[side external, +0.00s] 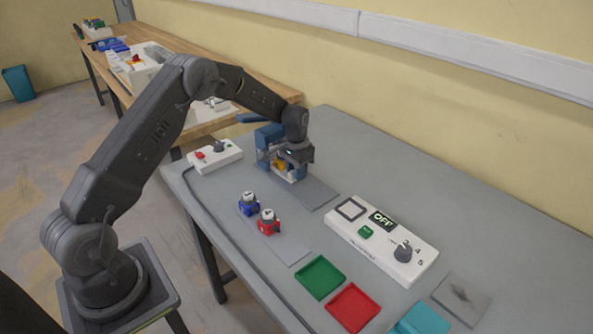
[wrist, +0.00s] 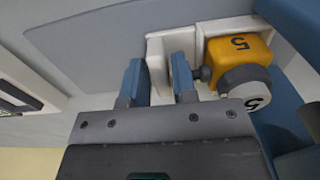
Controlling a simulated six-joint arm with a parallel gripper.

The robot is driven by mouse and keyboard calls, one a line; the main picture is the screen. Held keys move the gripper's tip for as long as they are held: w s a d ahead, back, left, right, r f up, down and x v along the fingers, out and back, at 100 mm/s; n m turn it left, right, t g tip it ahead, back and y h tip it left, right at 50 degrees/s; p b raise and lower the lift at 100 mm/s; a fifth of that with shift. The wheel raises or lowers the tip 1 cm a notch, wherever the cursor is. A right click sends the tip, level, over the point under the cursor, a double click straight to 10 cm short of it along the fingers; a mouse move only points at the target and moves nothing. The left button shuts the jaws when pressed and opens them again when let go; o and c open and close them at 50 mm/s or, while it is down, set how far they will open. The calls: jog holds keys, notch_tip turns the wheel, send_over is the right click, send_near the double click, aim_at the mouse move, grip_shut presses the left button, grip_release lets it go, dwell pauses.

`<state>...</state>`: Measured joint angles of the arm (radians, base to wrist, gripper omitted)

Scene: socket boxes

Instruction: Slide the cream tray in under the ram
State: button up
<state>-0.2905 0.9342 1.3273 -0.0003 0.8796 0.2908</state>
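The cream tray (wrist: 208,28) lies at the blue press (side external: 265,143), carrying a yellow block (wrist: 238,50) marked 5 with a grey-white cap. My gripper (wrist: 158,80) has its two blue fingers on either side of the tray's upright cream tab (wrist: 157,60). The tab fills the gap between them, so it looks shut on the tray. In the side view my gripper (side external: 298,158) is low in front of the press, with the tray (side external: 284,174) partly hidden beneath it. The ram itself is hidden, and the wrist view shows only blue press parts (wrist: 297,22) at the right.
A dark grey mat (side external: 315,194) lies before the press. Blue (side external: 248,209) and red (side external: 268,228) capped blocks stand on a lighter strip. A white control box (side external: 375,250) reads OFF. Green (side external: 320,277) and red (side external: 353,307) trays lie nearer. A switch box (side external: 214,156) stands left of the press.

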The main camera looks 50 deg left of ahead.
notch_tip(320, 180, up, 14)
dwell(0.4)
jog(key=shift+f, duration=0.1)
